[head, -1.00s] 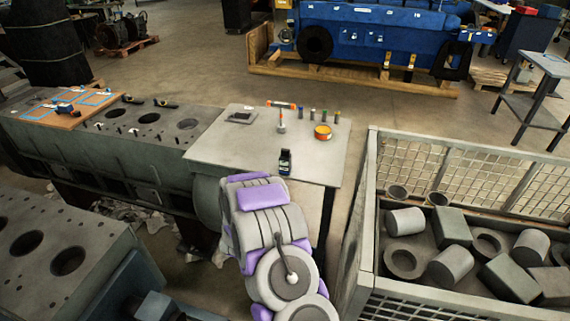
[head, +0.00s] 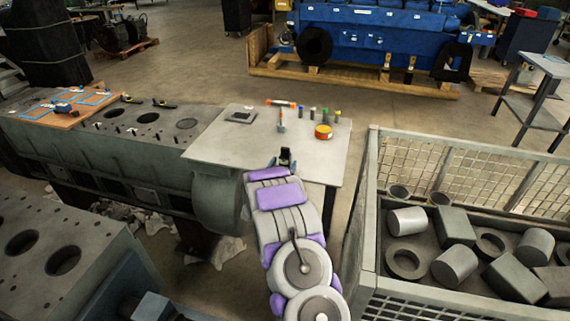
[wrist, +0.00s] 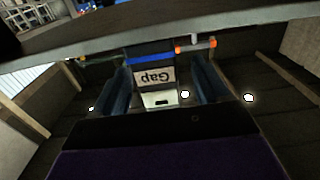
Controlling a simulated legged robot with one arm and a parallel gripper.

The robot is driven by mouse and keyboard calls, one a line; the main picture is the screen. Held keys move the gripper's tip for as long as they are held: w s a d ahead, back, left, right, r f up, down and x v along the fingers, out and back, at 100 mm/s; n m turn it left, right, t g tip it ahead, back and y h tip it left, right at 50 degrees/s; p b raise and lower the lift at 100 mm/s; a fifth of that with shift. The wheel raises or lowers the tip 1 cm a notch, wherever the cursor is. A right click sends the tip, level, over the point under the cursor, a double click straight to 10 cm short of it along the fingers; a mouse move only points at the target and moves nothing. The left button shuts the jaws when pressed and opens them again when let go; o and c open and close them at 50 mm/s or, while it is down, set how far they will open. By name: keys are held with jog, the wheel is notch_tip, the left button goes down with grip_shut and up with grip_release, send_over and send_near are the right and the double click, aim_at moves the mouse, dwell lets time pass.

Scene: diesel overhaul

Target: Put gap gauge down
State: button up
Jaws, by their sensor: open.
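The gap gauge (wrist: 153,75) is a small block with a blue stripe and a white label reading "Gap", upside down in the wrist view. It is between the two dark fingers of my gripper (wrist: 160,85), with a visible space on either side. In the head view my gripper (head: 286,158) is at the front part of the grey table (head: 225,150). The gauge cannot be made out clearly there. I cannot tell whether it touches the tabletop.
On the table are an orange-ended tool (head: 281,104), several small cylinders (head: 311,112), an orange tin (head: 323,132) and a dark flat item (head: 241,117). A mesh crate (head: 368,215) of metal parts is to the right. An engine block (head: 110,165) adjoins on the left.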

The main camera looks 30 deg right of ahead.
aim_at(285, 154)
jog(key=x, duration=0.3)
jog(key=shift+w+d+r+b, duration=0.1)
jog(key=shift+w+d+b, duration=0.05)
jog(key=shift+d+b, duration=0.25)
grip_shut()
dwell(0.3)
jog(key=shift+r, duration=0.15)
jog(key=shift+r, duration=0.3)
jog(key=r, duration=0.1)
jog(key=r+p, duration=0.1)
jog(key=r, duration=0.1)
jog(key=shift+s+a+r, duration=0.1)
jog(key=shift+s+a, duration=0.05)
jog(key=shift+s, duration=0.05)
jog(key=s+a+p, duration=0.1)
jog(key=s+a, duration=0.2)
jog(key=s, duration=0.4)
jog(key=s+a+r+p, duration=0.1)
jog(key=s+a, duration=0.3)
jog(key=s, duration=0.3)
jog(key=shift+p, duration=0.3)
jog(key=w+a+r+n+t+y, duration=0.2)
jog(key=a+y, duration=0.4)
jog(key=a, duration=0.8)
jog(key=w+a+r+n+t+y, duration=0.2)
jog(key=a+n+t+y, duration=0.2)
jog(key=a, duration=1.1)
jog(key=n+y, duration=0.3)
jog(key=shift+w+n, duration=0.3)
jog(key=shift+w, duration=0.1)
